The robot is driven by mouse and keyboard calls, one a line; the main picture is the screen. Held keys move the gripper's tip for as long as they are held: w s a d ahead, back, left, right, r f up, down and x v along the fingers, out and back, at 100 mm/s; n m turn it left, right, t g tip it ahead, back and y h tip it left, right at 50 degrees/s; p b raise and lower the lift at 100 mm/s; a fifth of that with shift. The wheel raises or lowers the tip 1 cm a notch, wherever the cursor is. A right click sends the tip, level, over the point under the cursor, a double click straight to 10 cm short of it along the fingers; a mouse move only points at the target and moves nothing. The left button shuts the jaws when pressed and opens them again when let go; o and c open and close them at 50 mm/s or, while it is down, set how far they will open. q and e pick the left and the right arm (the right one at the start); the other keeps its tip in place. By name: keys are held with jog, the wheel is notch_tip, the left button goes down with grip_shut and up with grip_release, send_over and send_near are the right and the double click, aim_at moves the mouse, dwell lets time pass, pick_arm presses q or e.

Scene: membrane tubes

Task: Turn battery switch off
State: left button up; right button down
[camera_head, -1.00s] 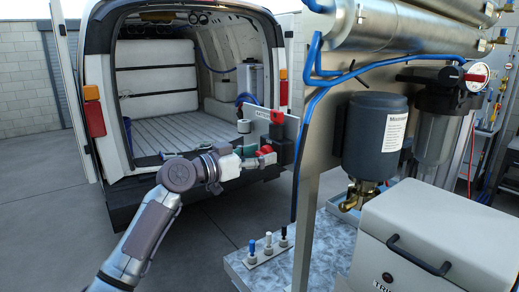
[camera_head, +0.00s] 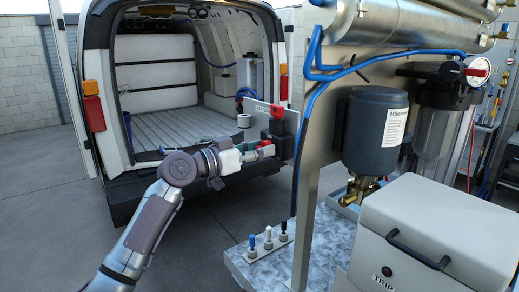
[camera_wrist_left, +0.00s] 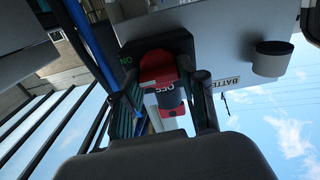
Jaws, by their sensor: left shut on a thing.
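The battery switch shows in the left wrist view as a red handle (camera_wrist_left: 158,68) against a black housing (camera_wrist_left: 165,46). The fingers partly hide the handle there. A red part (camera_head: 277,112) stands on top of the black box in the head view. My right gripper is out of view.
A light panel with a BATTERY label (camera_wrist_left: 228,82) and a round grey post (camera_wrist_left: 271,58) adjoin the switch. A blue hose (camera_head: 313,100) and metal frame stand just right of the gripper. The open van (camera_head: 187,130) is behind. A white box (camera_head: 435,235) fills the lower right.

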pick_arm(q)
jog(key=shift+w+a+f+n+p, duration=0.1)
jog(key=shift+n+p, duration=1.85)
jog(key=shift+n, duration=2.4)
jog(key=shift+w+a+n+p, duration=0.1)
jog(key=shift+n+p, duration=1.8)
jog(key=shift+n, duration=2.45)
jog(key=o, duration=1.2)
jog(key=shift+f, duration=0.1)
jog(key=shift+c, duration=0.2)
jog(key=v, duration=1.2)
